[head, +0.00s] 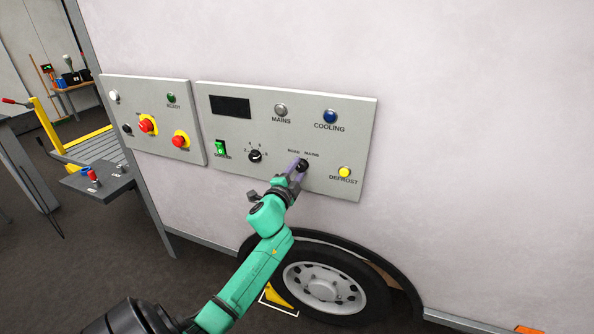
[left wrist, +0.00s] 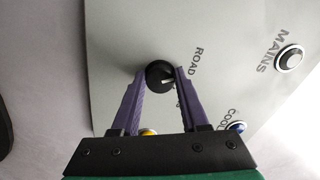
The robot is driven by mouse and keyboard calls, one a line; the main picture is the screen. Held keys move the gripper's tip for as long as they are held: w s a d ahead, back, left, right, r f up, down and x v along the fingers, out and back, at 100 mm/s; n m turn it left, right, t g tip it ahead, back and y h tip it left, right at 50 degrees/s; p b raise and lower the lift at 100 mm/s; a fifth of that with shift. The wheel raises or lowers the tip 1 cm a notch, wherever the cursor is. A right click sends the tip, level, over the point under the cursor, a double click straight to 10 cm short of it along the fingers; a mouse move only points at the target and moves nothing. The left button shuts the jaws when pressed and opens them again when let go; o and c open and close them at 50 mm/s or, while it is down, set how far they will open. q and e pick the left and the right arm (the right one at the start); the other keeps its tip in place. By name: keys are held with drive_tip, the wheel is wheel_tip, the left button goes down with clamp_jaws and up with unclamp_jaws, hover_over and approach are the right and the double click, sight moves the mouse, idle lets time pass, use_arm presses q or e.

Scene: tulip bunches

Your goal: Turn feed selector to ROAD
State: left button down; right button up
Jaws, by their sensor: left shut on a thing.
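The feed selector (head: 304,164) is a black round knob on the right-hand grey panel, below the small ROAD and MAINS labels. My left gripper (head: 298,167) reaches up to it from below, with its purple fingers shut on the knob. In the left wrist view the knob (left wrist: 158,73) sits between the two fingertips. Its white mark slants to the lower right there, away from the ROAD label (left wrist: 196,62) and towards the side where a finger hides most of the other label. My right gripper is in neither view.
The panel (head: 360,125) also holds a dark display (head: 230,106), a MAINS lamp (head: 281,110), a blue COOLING lamp (head: 330,116), a yellow DEFROST lamp (head: 344,172), a rotary knob (head: 255,156) and a green switch (head: 220,147). A wheel (head: 318,286) is below.

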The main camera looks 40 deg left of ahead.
use_arm(q)
drive_tip(key=shift+f+n, duration=0.1)
drive_tip(key=shift+n, duration=0.4)
drive_tip(key=shift+c, duration=2.1)
unclamp_jaws()
drive_tip(key=b+v, duration=0.2)
drive_tip(key=v, duration=1.2)
drive_tip(key=shift+s+d+b, duration=0.2)
drive_tip(key=shift+s+b, duration=0.05)
drive_tip(key=shift+b, duration=0.05)
